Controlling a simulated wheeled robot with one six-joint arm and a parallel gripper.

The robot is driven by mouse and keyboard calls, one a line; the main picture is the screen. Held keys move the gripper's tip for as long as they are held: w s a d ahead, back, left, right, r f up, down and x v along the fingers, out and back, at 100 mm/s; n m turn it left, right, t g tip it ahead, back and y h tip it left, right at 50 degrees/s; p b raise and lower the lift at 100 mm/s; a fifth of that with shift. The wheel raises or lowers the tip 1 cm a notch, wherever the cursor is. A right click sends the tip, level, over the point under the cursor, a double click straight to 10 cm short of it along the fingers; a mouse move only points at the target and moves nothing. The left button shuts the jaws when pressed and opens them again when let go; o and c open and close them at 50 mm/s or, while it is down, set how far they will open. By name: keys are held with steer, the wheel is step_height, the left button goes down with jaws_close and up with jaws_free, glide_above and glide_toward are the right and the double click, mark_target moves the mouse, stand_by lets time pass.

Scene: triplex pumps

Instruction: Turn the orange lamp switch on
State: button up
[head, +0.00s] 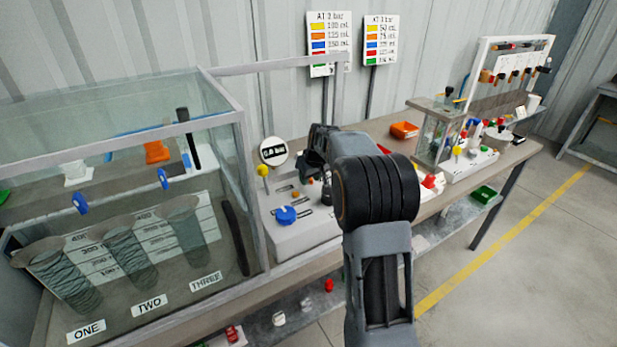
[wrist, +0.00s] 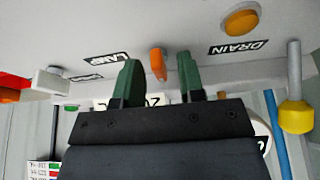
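In the wrist view, the orange lamp switch (wrist: 158,63) is a small upright lever on the pale panel (wrist: 200,25). A black LAMP label (wrist: 107,58) lies to its left. My gripper (wrist: 158,59) is open, its two green fingers on either side of the switch. Gaps show between the switch and both fingers, so no contact is visible. In the head view, my gripper (head: 318,160) is over the control box (head: 300,238) beside the tank. My arm hides part of that box.
In the wrist view, a round orange button (wrist: 241,20) by the DRAIN label (wrist: 238,47) and a yellow-tipped post (wrist: 296,117) are on the right. In the head view, a blue knob (head: 286,214) and a round gauge (head: 273,151) stand near the glass tank (head: 120,130).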

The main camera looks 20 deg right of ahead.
jaws_close()
steer(key=shift+a, duration=0.1)
steer(key=shift+m, duration=0.4)
steer(key=shift+m+h+p, duration=0.3)
steer(key=shift+m+h, duration=0.2)
steer(key=shift+m, duration=0.5)
steer(key=m+h, duration=0.1)
steer(key=m, duration=0.1)
steer(key=shift+m, duration=0.4)
steer(key=m+g+h, duration=0.1)
steer(key=m, duration=0.2)
steer(key=shift+b, duration=0.35)
steer(key=shift+w+m+g+h+b, duration=0.1)
steer(key=shift+m+g+h+b, duration=0.3)
steer(key=shift+m, duration=1.5)
